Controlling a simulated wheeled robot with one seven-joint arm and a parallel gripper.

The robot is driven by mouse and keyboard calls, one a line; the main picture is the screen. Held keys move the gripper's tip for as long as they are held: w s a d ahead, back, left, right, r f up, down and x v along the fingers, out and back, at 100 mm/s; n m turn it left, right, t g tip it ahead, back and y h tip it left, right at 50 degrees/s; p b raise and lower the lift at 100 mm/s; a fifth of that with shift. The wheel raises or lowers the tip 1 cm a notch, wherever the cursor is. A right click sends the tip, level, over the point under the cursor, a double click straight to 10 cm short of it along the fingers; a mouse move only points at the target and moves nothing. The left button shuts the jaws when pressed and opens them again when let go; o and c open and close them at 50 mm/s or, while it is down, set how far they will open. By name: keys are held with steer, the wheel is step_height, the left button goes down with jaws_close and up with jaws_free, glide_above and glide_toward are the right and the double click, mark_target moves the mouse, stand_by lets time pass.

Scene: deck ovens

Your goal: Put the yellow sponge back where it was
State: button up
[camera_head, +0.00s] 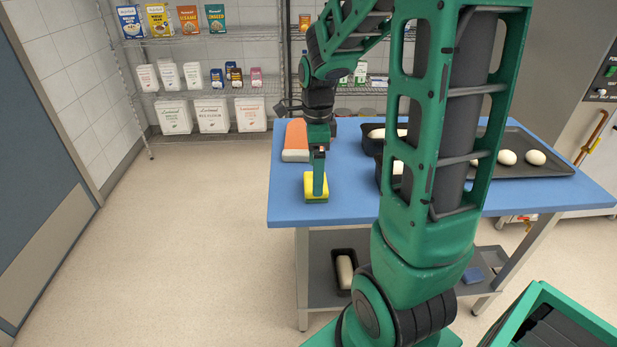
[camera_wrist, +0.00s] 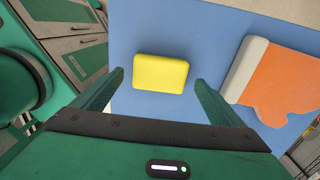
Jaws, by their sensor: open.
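The yellow sponge (camera_head: 311,194) lies on the blue table top (camera_head: 345,205) near its front left corner. In the wrist view the sponge (camera_wrist: 160,73) lies flat, ahead of and between the two fingers. My gripper (camera_head: 318,190) points down over the sponge and partly hides it in the head view. In the wrist view my gripper (camera_wrist: 155,92) is open, with a finger on each side and a gap between each finger and the sponge. I cannot tell the exact height of the fingertips above the table.
An orange and white item (camera_head: 296,141) lies behind the sponge on the table; it shows at the right in the wrist view (camera_wrist: 275,85). Dark pans (camera_head: 374,141) and a tray of dough balls (camera_head: 550,170) stand to the right. A loaf pan (camera_head: 344,272) sits on the lower shelf.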

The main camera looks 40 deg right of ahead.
step_height(320, 180, up, 10)
steer(key=s+a+f+n, duration=0.1)
steer(key=s+f+n, duration=0.1)
steer(key=s+n, duration=0.7)
steer(key=s+a+f+n, duration=0.1)
steer(key=s+f+n, duration=0.2)
steer(key=s+n, duration=0.6)
steer(key=s, duration=0.2)
steer(key=shift+s+f, duration=0.15)
steer(key=shift+s, duration=0.25)
stand_by(0.3)
